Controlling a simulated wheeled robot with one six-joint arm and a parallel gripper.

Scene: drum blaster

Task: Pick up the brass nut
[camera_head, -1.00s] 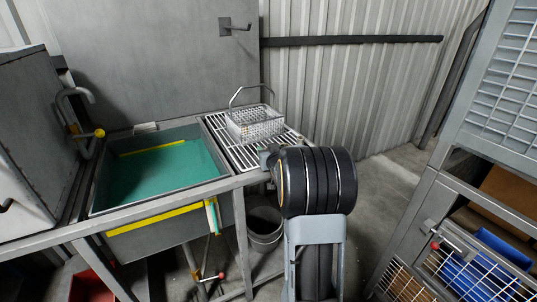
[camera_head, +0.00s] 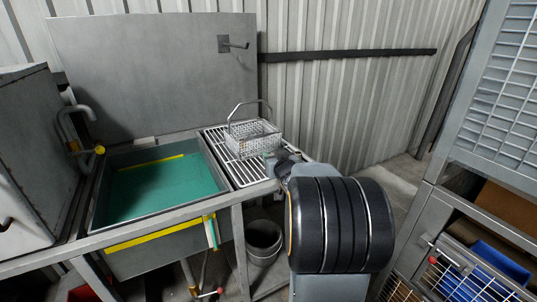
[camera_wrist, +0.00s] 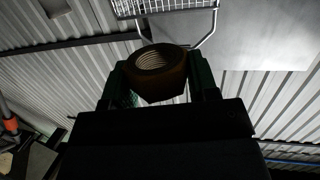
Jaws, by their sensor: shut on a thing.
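The brass nut (camera_wrist: 160,72) shows in the wrist view as a dark brown six-sided ring with a threaded hole. My gripper (camera_wrist: 158,84) is shut on it, with one green-padded finger on each side. The wire basket (camera_wrist: 165,6) shows at the top of the wrist view, beyond the nut. In the head view my gripper (camera_head: 272,162) is near the front right of the drain rack, close to the basket. The nut cannot be made out there, and my black arm hides part of the area.
The wire basket (camera_head: 254,137) with a raised handle stands on the slatted rack (camera_head: 246,174). A sink tank with green liquid (camera_head: 160,190) is to the left. A grey bucket (camera_head: 264,240) stands below. A mesh shelf unit (camera_head: 440,215) stands at the right.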

